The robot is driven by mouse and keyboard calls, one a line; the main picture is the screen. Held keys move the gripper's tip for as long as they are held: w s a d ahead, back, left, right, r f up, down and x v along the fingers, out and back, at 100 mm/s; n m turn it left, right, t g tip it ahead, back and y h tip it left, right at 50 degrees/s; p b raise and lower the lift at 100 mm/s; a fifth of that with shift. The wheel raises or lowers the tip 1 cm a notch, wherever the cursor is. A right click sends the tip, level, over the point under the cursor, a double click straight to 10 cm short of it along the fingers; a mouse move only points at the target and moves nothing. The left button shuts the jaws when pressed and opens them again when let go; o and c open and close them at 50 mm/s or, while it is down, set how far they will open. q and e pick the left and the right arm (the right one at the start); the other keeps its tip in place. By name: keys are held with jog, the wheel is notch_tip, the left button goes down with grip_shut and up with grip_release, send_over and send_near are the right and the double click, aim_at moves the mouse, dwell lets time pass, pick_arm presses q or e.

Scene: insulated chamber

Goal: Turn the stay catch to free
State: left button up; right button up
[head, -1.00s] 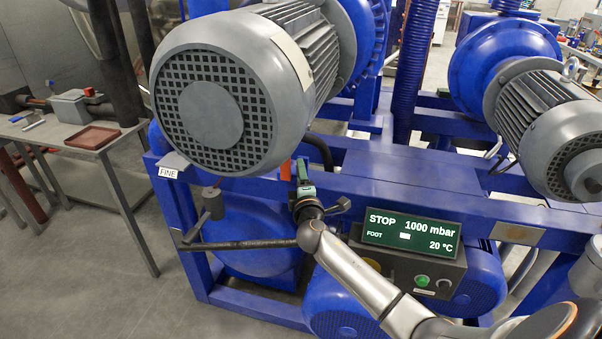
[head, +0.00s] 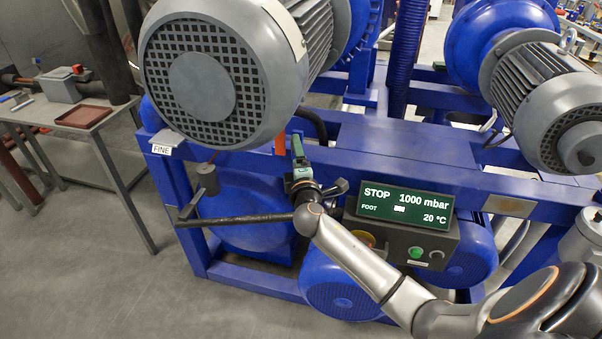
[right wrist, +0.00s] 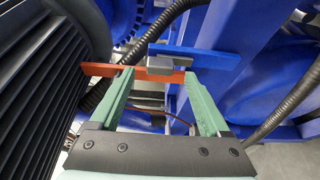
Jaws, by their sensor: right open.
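An orange-red flat bar, which looks like the stay catch (right wrist: 105,70), lies across the tips of my right gripper (right wrist: 159,78) in the right wrist view. A grey block (right wrist: 170,63) and a blue bar (right wrist: 212,57) sit against its right part. The green fingers are open, one near the middle of the orange bar and one near its right end. I cannot tell whether they touch it. In the head view the orange-red piece (head: 280,143) shows just left of my right gripper (head: 298,147), below the large grey motor. My left gripper is out of view.
The large grey motor (head: 205,85) hangs close above and left of my right gripper. A dark control box with a green display (head: 405,206) reading STOP stands to the right. A black rod (head: 245,219) runs left in front of the blue frame (head: 460,184).

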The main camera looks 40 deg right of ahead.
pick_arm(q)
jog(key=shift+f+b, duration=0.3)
pick_arm(e)
jog(key=v, duration=0.9)
jog(key=shift+s+a, duration=0.2)
jog(key=shift+s, duration=0.15)
